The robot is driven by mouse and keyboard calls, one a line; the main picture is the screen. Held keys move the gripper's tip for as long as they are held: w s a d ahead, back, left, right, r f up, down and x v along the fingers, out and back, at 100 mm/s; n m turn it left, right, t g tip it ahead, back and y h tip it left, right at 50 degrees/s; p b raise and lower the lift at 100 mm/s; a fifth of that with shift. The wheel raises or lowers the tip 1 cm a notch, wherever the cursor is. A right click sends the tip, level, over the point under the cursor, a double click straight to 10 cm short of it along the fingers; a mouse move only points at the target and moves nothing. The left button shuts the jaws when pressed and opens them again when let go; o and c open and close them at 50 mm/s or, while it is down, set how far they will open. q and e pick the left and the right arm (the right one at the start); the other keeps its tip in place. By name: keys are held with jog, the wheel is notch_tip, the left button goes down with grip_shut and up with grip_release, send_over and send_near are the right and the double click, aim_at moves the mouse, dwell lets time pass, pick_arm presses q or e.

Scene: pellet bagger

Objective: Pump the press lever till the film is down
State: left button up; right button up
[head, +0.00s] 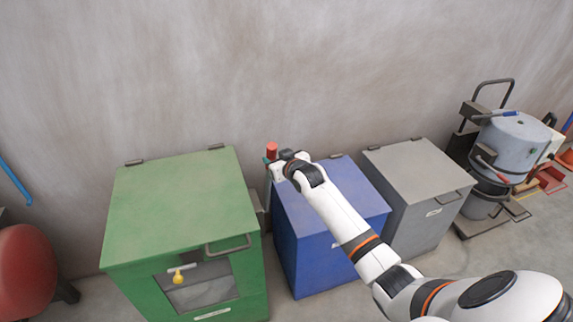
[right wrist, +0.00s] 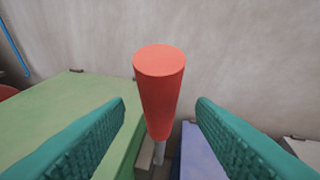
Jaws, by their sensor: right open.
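The press lever shows as a red cylindrical grip (head: 272,150) on a thin grey rod, upright in the gap between the green and blue bins. In the right wrist view the red grip (right wrist: 160,92) stands in the middle, with the rod below it. My right gripper (right wrist: 160,105) is open, one teal finger on each side of the grip, with visible gaps and no contact. In the head view my right gripper (head: 270,163) is at the lever, small and partly hidden by its own wrist. My left gripper is not in view. I cannot make out any film.
A green bin (head: 180,195) with a front window is left of the lever. A blue bin (head: 300,240) and a grey bin (head: 415,175) are to its right, the blue one under my right arm. A grey drum machine (head: 515,145) stands far right. A wall rises close behind.

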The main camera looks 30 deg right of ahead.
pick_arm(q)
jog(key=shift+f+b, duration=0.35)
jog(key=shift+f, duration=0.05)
pick_arm(e)
jog(key=v, duration=0.7)
jog(key=shift+s, duration=0.2)
jog(key=shift+r, duration=0.1)
